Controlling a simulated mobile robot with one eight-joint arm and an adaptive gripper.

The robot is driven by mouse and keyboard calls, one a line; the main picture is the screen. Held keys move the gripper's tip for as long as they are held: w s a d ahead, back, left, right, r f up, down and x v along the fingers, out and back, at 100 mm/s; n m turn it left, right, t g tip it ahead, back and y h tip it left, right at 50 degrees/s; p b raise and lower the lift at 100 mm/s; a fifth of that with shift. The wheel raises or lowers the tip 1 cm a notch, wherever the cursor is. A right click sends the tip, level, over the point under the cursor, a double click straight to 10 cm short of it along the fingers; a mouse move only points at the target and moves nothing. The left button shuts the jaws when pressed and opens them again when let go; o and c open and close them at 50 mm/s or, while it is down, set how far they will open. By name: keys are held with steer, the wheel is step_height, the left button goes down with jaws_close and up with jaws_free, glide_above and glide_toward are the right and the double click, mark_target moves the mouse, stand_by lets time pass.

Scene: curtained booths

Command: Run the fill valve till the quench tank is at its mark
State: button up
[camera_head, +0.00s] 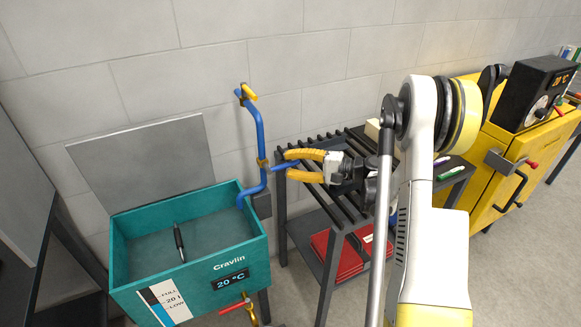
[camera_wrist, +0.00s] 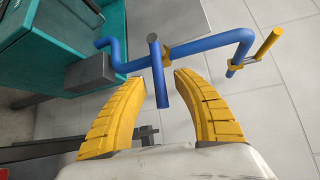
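The teal quench tank (camera_head: 240,250) stands at the left with its lid up. Its front gauge (camera_head: 165,303) reads FULL, 20 l and LOW; the strip is blue low down and dark above, too small to read exactly. A blue pipe (camera_head: 259,135) rises behind the tank's right corner; it also shows in the wrist view (camera_wrist: 215,45). A blue lever (camera_wrist: 156,60) sticks out from a yellow collar on the pipe. My gripper (camera_head: 283,163) is open, its yellow fingers on either side of the lever's end; contact cannot be told.
A yellow handle (camera_head: 249,92) sits at the pipe's top. A red-handled tap (camera_head: 236,306) is low on the tank front. A dark pen-like object (camera_head: 179,243) is in the tank. A dark slatted rack (camera_head: 335,215) stands under my arm, and a yellow cabinet (camera_head: 490,170) at right.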

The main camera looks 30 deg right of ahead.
jaws_close()
steer(key=shift+r, duration=0.15)
steer(key=r+n+g+h+p, duration=0.1)
steer(key=r+h+p, duration=0.1)
steer(key=p, duration=0.1)
steer(key=shift+a+r+n+p, duration=0.1)
steer(key=shift+a+n+p, duration=0.1)
steer(key=shift+n+p, duration=0.2)
steer(key=shift+a+r+n+g+h+p, duration=0.2)
steer(key=shift+r+n+h+p, duration=0.2)
steer(key=shift+h+p, duration=0.2)
steer(key=shift+a+r+n+g+h+p, duration=0.15)
steer(key=shift+r+n+g+h+p, duration=0.1)
steer(key=shift+n+h+p, duration=0.25)
jaws_free()
